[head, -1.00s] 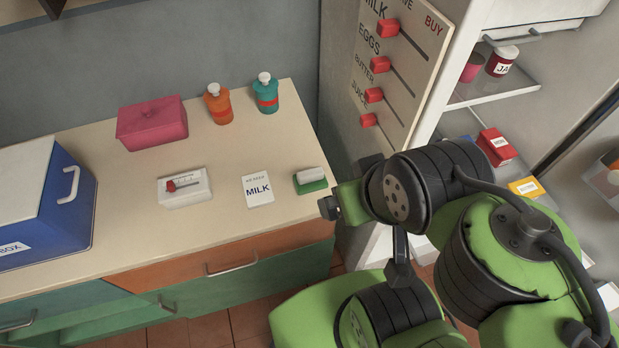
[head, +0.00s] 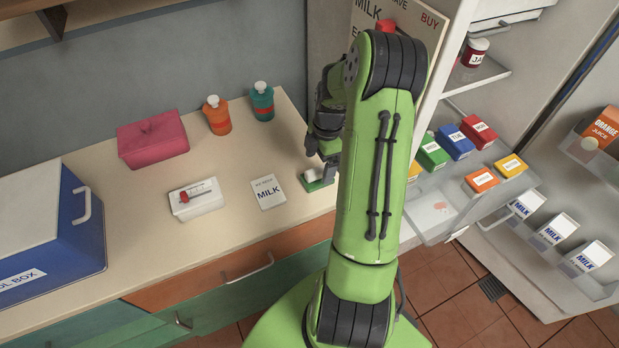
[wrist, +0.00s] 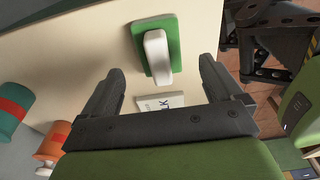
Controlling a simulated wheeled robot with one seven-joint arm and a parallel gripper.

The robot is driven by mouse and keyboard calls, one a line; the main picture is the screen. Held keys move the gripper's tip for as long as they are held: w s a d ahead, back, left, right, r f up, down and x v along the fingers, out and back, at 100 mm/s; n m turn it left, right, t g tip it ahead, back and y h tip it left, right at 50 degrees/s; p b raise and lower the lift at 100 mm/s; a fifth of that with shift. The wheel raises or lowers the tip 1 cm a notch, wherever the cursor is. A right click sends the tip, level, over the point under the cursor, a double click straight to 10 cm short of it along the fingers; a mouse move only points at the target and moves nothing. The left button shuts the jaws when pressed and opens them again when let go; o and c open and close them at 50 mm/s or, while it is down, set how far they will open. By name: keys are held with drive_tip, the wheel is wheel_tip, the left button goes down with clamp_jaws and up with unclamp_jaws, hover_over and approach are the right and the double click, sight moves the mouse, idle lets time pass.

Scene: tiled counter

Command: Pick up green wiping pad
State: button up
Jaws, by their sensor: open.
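The green wiping pad (head: 316,184) with a white handle lies flat on the counter near its right front corner. In the head view my arm and gripper partly cover it. In the wrist view the whole pad (wrist: 139,35) shows, its white handle (wrist: 157,54) on top. My gripper (head: 322,148) is over the pad's back side in the head view. In the wrist view the gripper (wrist: 163,80) is open and empty, its two fingers spread apart with the pad beyond and between them. I see no contact with the pad.
A milk card (head: 268,192) lies left of the pad. A white box with a red slider (head: 196,198), a pink box (head: 152,138), an orange bottle (head: 216,115) and a teal bottle (head: 262,101) stand farther off. The open fridge (head: 450,190) is to the right.

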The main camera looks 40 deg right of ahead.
sight(318, 170)
drive_tip(key=f, duration=0.5)
drive_tip(key=shift+w+a+f+b, duration=0.15)
drive_tip(key=shift+a+f+b, duration=0.05)
drive_tip(key=shift+a+b, duration=0.2)
drive_tip(key=c, duration=1.2)
wheel_tip(318, 170, up, 10)
drive_tip(key=shift+r+p, duration=0.1)
drive_tip(key=shift+p, duration=0.8)
drive_tip(key=shift+c, duration=0.2)
